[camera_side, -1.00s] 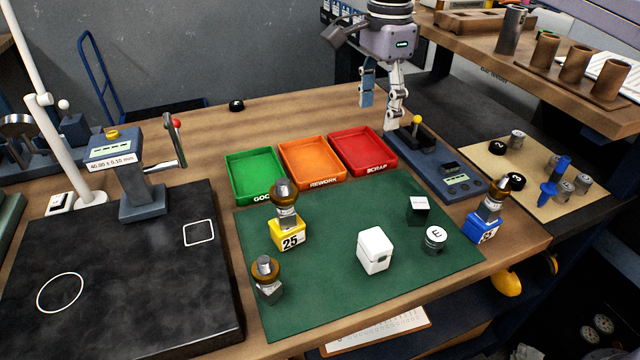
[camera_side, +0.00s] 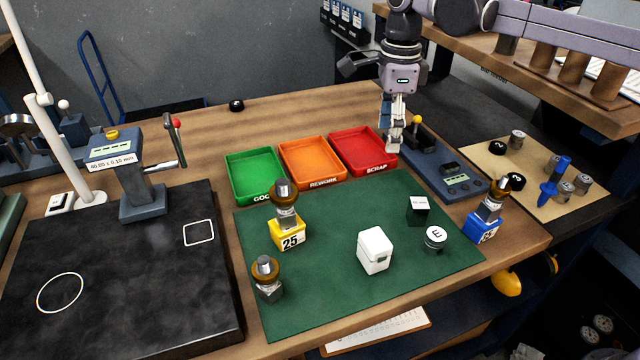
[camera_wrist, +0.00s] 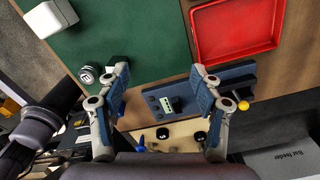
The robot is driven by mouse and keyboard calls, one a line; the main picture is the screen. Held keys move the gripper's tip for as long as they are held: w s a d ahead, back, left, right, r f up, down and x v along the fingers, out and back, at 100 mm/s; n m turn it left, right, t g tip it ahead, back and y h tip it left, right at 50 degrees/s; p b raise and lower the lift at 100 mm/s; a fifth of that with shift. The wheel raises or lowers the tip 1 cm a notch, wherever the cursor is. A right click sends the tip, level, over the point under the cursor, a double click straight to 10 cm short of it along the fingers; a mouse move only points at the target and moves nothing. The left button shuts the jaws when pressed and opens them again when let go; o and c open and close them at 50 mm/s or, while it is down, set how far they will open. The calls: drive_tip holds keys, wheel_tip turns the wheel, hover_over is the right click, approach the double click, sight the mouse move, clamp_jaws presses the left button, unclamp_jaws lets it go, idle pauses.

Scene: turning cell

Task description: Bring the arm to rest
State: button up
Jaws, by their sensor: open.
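My gripper (camera_side: 393,138) hangs above the bench near the right end of the red SCRAP tray (camera_side: 362,152), beside the blue gauge base with the yellow-knobbed lever (camera_side: 456,179). In the wrist view my gripper (camera_wrist: 161,80) shows its two fingers wide apart with nothing between them. The blue gauge base (camera_wrist: 178,98) lies below, between and beyond the fingers. The red tray (camera_wrist: 236,30) is at the top right there. In the side view the fingers partly overlap, and the exact height above the bench is hard to tell.
The green mat (camera_side: 340,280) bears a white box (camera_side: 375,250), a dark cube (camera_side: 418,209), a round can marked E (camera_side: 434,240) and parts near the yellow 25 block (camera_side: 289,234). Green (camera_side: 255,177) and orange (camera_side: 311,162) trays stand behind. A wooden shelf (camera_side: 600,100) is at upper right.

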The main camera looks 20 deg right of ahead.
drive_tip(key=shift+w+a+f, duration=0.1)
drive_tip(key=shift+a+f, duration=0.3)
drive_tip(key=shift+a, duration=0.25)
drive_tip(key=shift+w+a+f, duration=0.1)
drive_tip(key=shift+a+f, duration=0.25)
drive_tip(key=shift+a, duration=0.25)
